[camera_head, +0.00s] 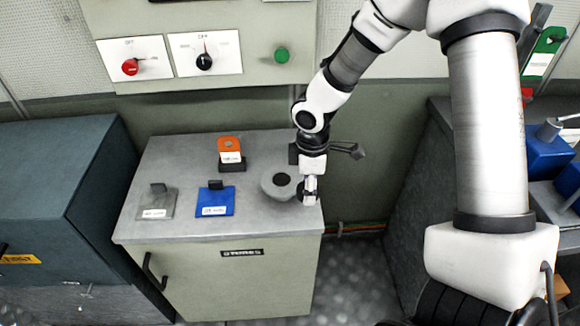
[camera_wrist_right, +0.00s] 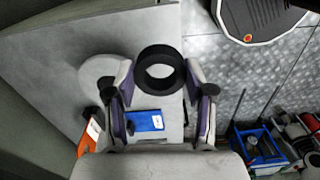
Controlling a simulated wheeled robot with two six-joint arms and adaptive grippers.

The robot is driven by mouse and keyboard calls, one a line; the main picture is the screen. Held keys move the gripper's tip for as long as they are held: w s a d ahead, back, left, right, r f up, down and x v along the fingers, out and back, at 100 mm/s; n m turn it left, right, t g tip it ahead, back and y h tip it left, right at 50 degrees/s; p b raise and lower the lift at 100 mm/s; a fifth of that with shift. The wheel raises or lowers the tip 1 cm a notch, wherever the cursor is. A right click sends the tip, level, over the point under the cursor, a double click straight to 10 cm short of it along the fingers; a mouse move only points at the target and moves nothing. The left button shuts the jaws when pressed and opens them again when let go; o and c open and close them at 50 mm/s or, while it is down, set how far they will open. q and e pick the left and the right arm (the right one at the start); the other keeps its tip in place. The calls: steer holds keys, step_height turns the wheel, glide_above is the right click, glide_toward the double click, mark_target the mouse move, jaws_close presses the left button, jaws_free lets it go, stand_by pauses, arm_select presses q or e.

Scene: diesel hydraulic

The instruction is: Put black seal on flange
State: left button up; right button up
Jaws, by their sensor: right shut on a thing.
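The black seal (camera_wrist_right: 158,53) is a short thick ring in the right wrist view, between the fingers of my right gripper (camera_wrist_right: 158,76), which is shut on it. In the head view my right gripper (camera_head: 310,190) is over the right end of the grey cabinet top, and the seal is mostly hidden there. The flange (camera_head: 267,186) is a round grey disc with a dark centre, just left of my gripper. It also shows in the right wrist view (camera_wrist_right: 98,70), partly behind one finger; the seal is beside it, off its centre. My left gripper is not in view.
The cabinet top (camera_head: 185,155) also bears an orange tag on a dark block (camera_head: 231,153), a blue labelled plate (camera_head: 215,202) and a grey labelled plate (camera_head: 157,204). A panel with knobs (camera_head: 205,55) is behind. A dark blue cabinet (camera_head: 50,180) stands left.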

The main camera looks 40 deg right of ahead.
steer(key=s+d+r+n+p, duration=0.2)
steer(key=s+d+n+p, duration=0.15)
steer(key=d+n, duration=0.35)
steer(key=n+p, duration=0.3)
steer(key=p, duration=0.1)
glide_above(281, 180)
steer(key=shift+s+d+f, duration=0.15)
steer(key=shift+f, duration=0.4)
steer(key=shift+s+d+f, duration=0.1)
steer(key=shift+f, duration=0.4)
steer(key=shift+w+a+f, duration=0.15)
steer(key=shift+w+f, duration=0.05)
steer(key=shift+w, duration=0.05)
step_height(281, 180, down, 3)
steer(key=shift+r+p, duration=0.2)
steer(key=shift+p, duration=0.45)
steer(key=shift+f, duration=0.5)
steer(key=o, duration=0.8)
